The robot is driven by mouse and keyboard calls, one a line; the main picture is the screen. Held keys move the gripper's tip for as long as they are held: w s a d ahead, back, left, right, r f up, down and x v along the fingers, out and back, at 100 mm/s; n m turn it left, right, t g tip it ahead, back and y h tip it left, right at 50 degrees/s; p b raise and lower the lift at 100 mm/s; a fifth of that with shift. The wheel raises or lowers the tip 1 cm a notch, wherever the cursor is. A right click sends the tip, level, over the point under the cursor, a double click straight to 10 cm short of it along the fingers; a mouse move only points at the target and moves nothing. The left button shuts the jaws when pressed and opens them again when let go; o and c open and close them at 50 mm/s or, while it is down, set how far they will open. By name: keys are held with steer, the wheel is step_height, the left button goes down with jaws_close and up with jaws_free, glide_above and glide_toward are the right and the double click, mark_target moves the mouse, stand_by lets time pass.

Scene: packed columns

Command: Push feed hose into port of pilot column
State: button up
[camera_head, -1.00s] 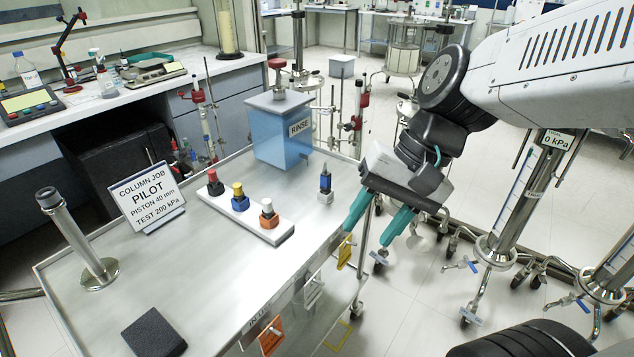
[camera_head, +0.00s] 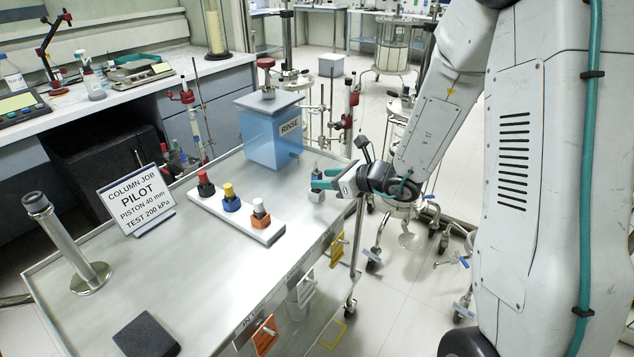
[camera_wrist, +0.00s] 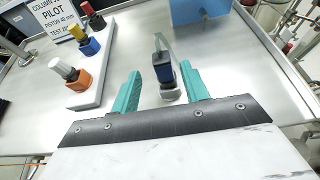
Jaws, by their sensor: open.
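My gripper (camera_head: 321,179) is open, its two teal fingers low over the right edge of the steel table. In the wrist view the fingers of my gripper (camera_wrist: 160,69) stand on either side of a small dark-blue fitting (camera_wrist: 163,69). The fitting stands upright on a small pale block and is not gripped. In the head view the fingers mostly hide it. I cannot tell whether this fitting is the feed hose's end. A sign (camera_head: 137,196) reads "COLUMN JOB PILOT, PISTON 40 mm, TEST 200 kPa". I cannot pick out the pilot column or its port; my arm covers the right side.
A white strip (camera_head: 211,207) holds red, yellow-and-blue and white-and-orange fittings left of my gripper. A blue RINSE box (camera_head: 262,140) stands behind. A steel post (camera_head: 70,250) and a dark pad (camera_head: 146,335) are at the left. The table's middle is clear.

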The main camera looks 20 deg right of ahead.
steer(key=x, duration=0.6)
steer(key=shift+w+d, duration=0.15)
steer(key=shift+d, duration=0.1)
jaws_close()
